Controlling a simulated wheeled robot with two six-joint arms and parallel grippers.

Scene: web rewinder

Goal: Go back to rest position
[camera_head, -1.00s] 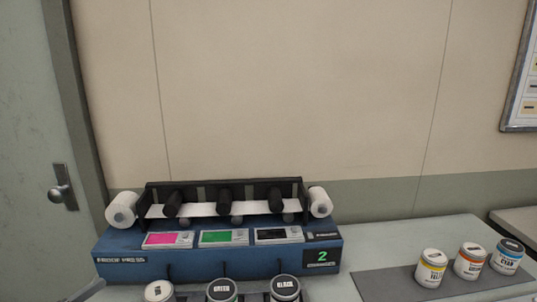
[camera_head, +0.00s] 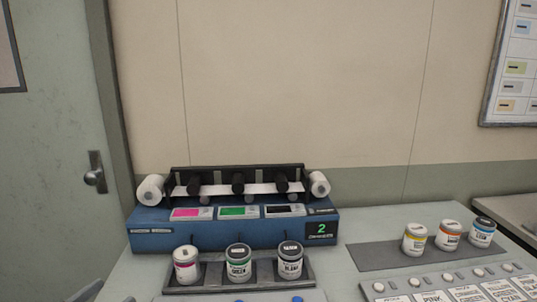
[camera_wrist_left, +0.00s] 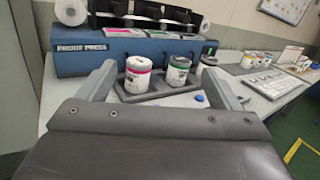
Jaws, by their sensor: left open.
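My left gripper shows in the left wrist view (camera_wrist_left: 158,70) with its two grey fingers spread wide and nothing between them. In the head view only a grey bit of it (camera_head: 88,290) shows at the bottom left edge, to the left of the can tray. The blue press (camera_head: 235,232) stands on the bench against the wall, with a white web across its rollers and a green 2 on its display. My right gripper is in neither view.
A dark tray (camera_head: 210,288) in front of the press holds a magenta can (camera_head: 186,265), a green can (camera_head: 238,263) and a black can (camera_head: 290,262). Yellow (camera_head: 415,238), orange (camera_head: 449,236) and cyan (camera_head: 482,233) cans stand on a grey mat (camera_head: 375,256) at right.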

